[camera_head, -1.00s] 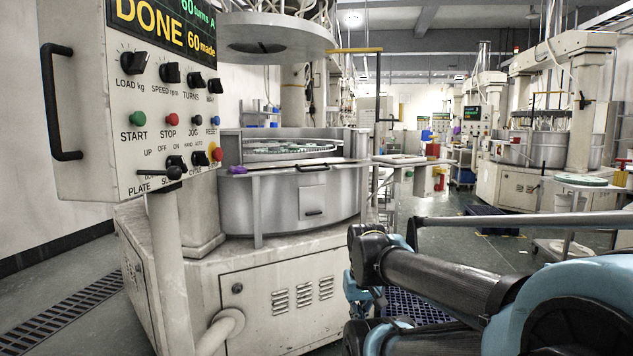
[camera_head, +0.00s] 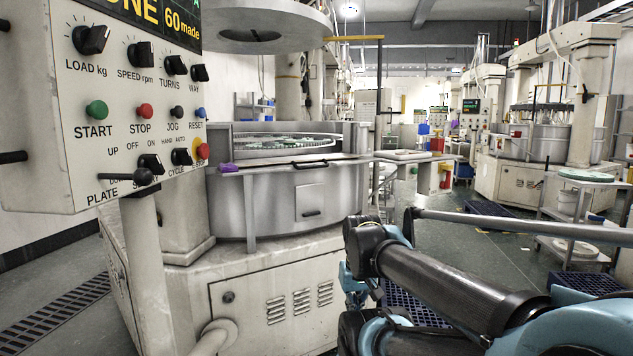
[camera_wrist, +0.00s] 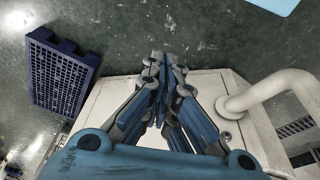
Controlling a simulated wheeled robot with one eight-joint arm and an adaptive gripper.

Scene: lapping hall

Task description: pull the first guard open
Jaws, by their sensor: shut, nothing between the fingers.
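The nearest machine has a curved steel guard (camera_head: 277,205) around its round plate (camera_head: 285,142). A dark bar handle (camera_head: 310,163) lies along the guard's top edge, and a small dark handle sits on a panel lower on its front. Green-edged parts show on the plate through the gap above the guard's front. My gripper (camera_wrist: 162,58) is shut and empty in the wrist view, pointing down over the floor beside the pale machine base (camera_wrist: 110,105). In the head view it is low, right of the base, mostly hidden by my arm, and apart from the guard.
The control box (camera_head: 110,110) juts out at left, with knobs and buttons. A purple item (camera_head: 228,168) lies on the guard's ledge. A white pipe (camera_wrist: 265,92) bends from the base. A dark blue grating (camera_wrist: 62,75) lies on the floor. A trolley (camera_head: 575,215) stands at right.

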